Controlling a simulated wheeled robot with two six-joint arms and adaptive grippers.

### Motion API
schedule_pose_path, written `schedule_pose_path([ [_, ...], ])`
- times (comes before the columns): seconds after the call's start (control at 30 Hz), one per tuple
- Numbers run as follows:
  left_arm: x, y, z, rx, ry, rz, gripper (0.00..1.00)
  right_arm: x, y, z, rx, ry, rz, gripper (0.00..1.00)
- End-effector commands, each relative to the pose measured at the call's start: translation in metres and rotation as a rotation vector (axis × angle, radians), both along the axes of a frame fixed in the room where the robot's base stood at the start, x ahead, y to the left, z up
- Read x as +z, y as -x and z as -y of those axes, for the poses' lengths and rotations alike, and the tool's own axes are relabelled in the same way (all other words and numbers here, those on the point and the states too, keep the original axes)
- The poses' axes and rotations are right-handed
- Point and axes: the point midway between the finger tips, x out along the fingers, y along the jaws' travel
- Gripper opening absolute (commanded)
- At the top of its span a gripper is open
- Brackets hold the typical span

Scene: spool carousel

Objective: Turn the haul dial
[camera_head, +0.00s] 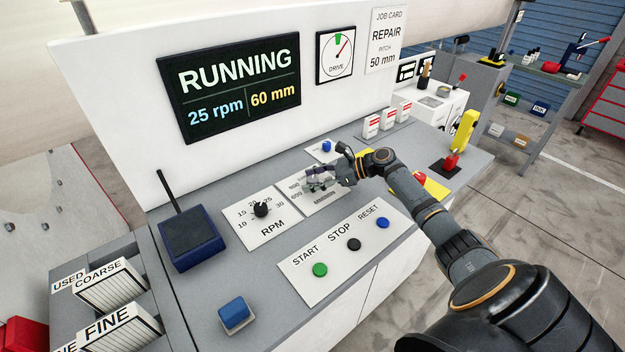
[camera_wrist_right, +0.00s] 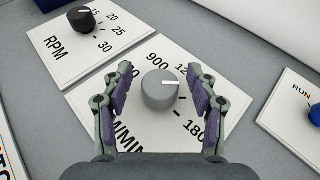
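The haul dial (camera_wrist_right: 160,92) is a grey round knob with a white pointer line, on a white plate (camera_wrist_right: 150,55) marked MM/MIN with numbers such as 900 and 1800. In the right wrist view its pointer points to the right. My right gripper (camera_wrist_right: 159,69) is open, with one finger on each side of the dial and a visible gap to it on both sides. In the head view my right gripper (camera_head: 322,179) is over the plate and hides most of the dial. My left gripper is not in view.
The black RPM knob (camera_head: 261,209) is left of the haul dial. The green START (camera_head: 320,270), black STOP (camera_head: 354,244) and blue RESET (camera_head: 383,223) buttons lie in front. A screen (camera_head: 230,88) reads RUNNING, 25 rpm, 60 mm. A blue radio-like box (camera_head: 189,240) stands at the left.

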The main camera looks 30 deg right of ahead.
Motion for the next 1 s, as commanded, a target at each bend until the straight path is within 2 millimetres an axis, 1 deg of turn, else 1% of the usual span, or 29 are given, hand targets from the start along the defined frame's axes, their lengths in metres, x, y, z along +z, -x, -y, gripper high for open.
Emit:
schedule_pose_path([
  [0.27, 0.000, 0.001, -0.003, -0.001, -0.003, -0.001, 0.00, 0.000, 0.002, 0.002, -0.001, 0.002, -0.001, 0.59],
  [0.37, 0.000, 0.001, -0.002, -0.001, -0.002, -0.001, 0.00, 0.005, 0.010, 0.013, -0.001, 0.005, -0.002, 0.59],
  [0.6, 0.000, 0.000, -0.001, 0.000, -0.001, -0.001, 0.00, 0.027, 0.045, 0.054, -0.001, 0.009, -0.005, 0.59],
  [0.7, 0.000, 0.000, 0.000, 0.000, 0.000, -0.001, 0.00, 0.035, 0.058, 0.068, -0.001, 0.006, -0.005, 0.59],
  [0.83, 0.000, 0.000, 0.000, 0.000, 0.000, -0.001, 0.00, 0.042, 0.068, 0.080, 0.000, 0.003, -0.004, 0.59],
  [1.0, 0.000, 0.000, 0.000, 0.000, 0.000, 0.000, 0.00, 0.046, 0.072, 0.085, 0.000, 0.001, 0.000, 0.59],
])
